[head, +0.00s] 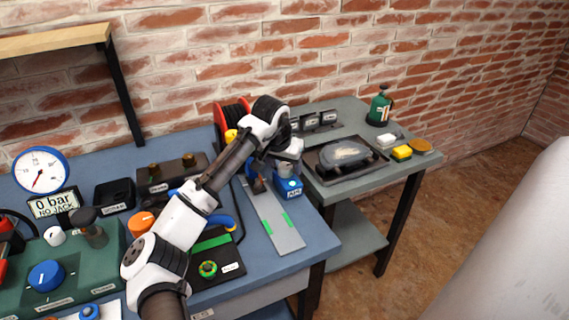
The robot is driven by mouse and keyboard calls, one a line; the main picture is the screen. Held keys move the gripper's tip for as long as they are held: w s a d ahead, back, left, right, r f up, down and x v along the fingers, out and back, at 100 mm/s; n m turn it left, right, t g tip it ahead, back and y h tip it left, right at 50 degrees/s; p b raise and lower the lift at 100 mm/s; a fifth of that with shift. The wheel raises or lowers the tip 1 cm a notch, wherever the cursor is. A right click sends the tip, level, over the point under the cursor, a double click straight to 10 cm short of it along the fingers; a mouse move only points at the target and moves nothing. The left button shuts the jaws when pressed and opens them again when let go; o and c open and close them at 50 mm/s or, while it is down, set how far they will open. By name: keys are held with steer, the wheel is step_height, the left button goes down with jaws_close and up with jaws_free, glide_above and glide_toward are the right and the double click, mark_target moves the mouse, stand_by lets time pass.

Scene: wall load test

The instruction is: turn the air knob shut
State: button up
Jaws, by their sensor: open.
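A small blue box (289,189) with a white label that seems to read AIR stands near the right end of the blue workbench. A small grey and blue part (286,169), probably the air knob, is on top of it, close under my pale wrist. Its pointer cannot be made out. My gripper (258,184) is small and dark in the head view, just left of the box and over the upper end of a metal strip. It is open and appears empty. Whether it touches anything cannot be told.
The metal strip (275,224) with green marks lies in front of the box. A red reel (231,112) stands behind. A grey side table (355,188) holds a dark tray (325,177) and a green bottle (380,106). A gauge (40,170) and green panel (75,262) are at left.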

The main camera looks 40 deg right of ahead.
steer(key=shift+c, duration=0.5)
steer(key=c, duration=0.9)
steer(key=m+g+p, duration=0.1)
steer(key=m+p, duration=0.2)
steer(key=shift+r+h, duration=0.2)
steer(key=shift+h, duration=0.1)
steer(key=m+g+p, duration=0.1)
steer(key=m, duration=0.2)
steer(key=m+g+p, duration=0.1)
steer(key=m+p, duration=0.1)
steer(key=shift+w+f+m+p, duration=0.1)
steer(key=shift+w+m+p, duration=0.1)
steer(key=shift+m+p, duration=0.15)
steer(key=m+g, duration=0.1)
steer(key=m, duration=0.1)
steer(key=m+g, duration=0.1)
steer(key=m, duration=0.1)
steer(key=shift+w+f+m+y+p, duration=0.15)
steer(key=shift+m+y+p, duration=0.1)
steer(key=shift+y+p, duration=0.15)
steer(key=shift+d+m+g+y, duration=0.1)
steer(key=shift+m+g+y, duration=0.5)
steer(key=shift+m, duration=1.5)
